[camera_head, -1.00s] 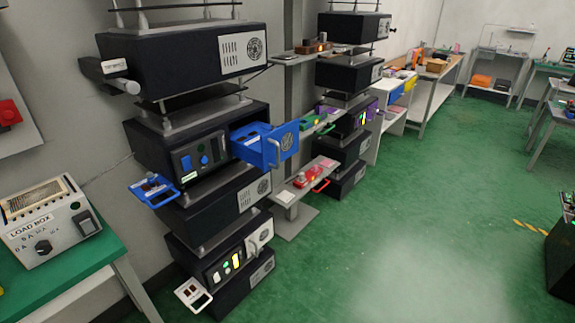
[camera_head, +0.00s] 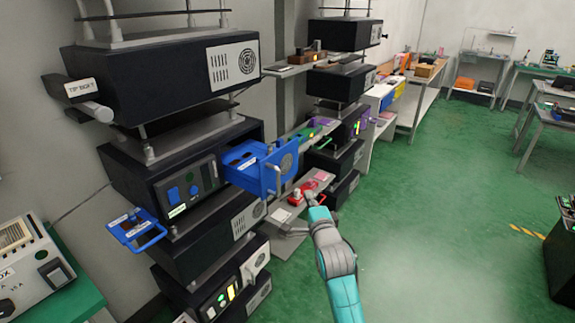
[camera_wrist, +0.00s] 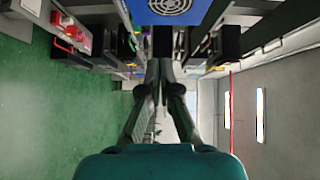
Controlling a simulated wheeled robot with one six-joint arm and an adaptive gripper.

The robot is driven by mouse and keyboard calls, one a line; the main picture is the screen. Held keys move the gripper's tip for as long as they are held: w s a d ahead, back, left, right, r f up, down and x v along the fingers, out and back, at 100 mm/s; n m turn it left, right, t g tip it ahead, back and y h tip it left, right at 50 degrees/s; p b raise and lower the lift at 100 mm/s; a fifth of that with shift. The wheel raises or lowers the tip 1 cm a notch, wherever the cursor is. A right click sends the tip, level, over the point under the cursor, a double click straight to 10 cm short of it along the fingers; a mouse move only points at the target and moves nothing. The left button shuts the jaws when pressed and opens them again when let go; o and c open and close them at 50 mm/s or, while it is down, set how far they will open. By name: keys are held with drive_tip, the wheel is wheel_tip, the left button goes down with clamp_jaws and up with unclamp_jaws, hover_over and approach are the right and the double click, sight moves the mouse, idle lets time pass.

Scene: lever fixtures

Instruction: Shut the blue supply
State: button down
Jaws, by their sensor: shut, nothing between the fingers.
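The blue supply (camera_head: 262,168) is a blue drawer unit pulled out of a black housing in the rack at the left. Its front panel has a round vent and a grey handle. In the wrist view its blue front (camera_wrist: 172,14) with the vent shows at the top edge. My gripper (camera_head: 297,190) is small in the head view, just right of the drawer front, near its handle; contact cannot be told. In the wrist view the fingers (camera_wrist: 162,66) are together and empty, below the blue front in the picture.
A blue bracket tray (camera_head: 136,231) sticks out at the rack's left. A shelf with a red-handled item (camera_head: 312,186) lies behind my gripper. A second black rack (camera_head: 340,82) stands beyond. A load box (camera_head: 30,262) is at lower left. Green floor at right is open.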

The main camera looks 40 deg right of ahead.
drive_tip(key=w+d+r, duration=0.1)
drive_tip(key=w, duration=0.1)
approach(290, 162)
drive_tip(key=w+d, duration=0.2)
drive_tip(key=d, duration=0.2)
drive_tip(key=shift+w+a+m, duration=0.15)
drive_tip(key=shift+w+a, duration=0.1)
drive_tip(key=shift+w, duration=0.35)
drive_tip(key=shift+w+a+m, duration=0.15)
drive_tip(key=shift+w+a, duration=0.1)
drive_tip(key=shift+w, duration=0.35)
drive_tip(key=shift+w+a, duration=0.2)
drive_tip(key=shift+w, duration=0.4)
drive_tip(key=shift+w, duration=0.1)
